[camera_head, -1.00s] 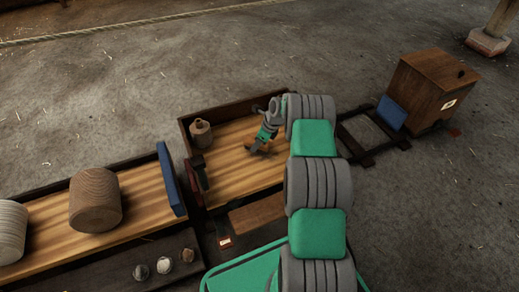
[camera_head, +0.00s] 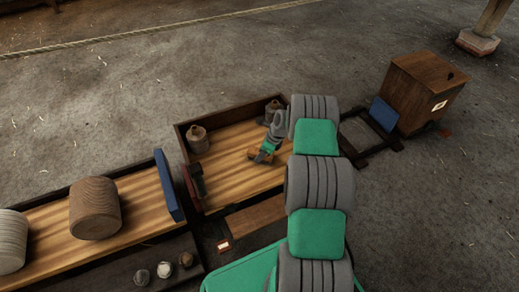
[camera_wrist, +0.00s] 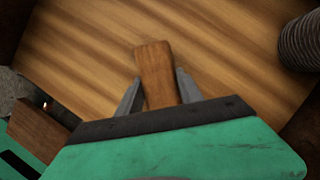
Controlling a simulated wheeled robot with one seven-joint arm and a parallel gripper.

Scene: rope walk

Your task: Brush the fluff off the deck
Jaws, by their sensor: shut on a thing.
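The deck (camera_head: 232,178) is the striped light-wood floor of a low dark-walled cart; it also fills much of the wrist view (camera_wrist: 85,65). My gripper (camera_head: 264,153) is low over the right part of the deck. In the wrist view my gripper (camera_wrist: 157,92) has its grey fingers shut on a brown wooden handle (camera_wrist: 154,62), which looks like the brush's. Any bristles are hidden, and I cannot tell whether they touch the deck. I can make out no fluff in either view.
A jar (camera_head: 198,139) stands in the deck's back left corner, another (camera_head: 273,109) at the back right. A dark block (camera_head: 196,180) is at the left edge. A blue panel (camera_head: 168,186) ends the neighbouring bed to the left. A wooden box (camera_head: 424,90) stands right.

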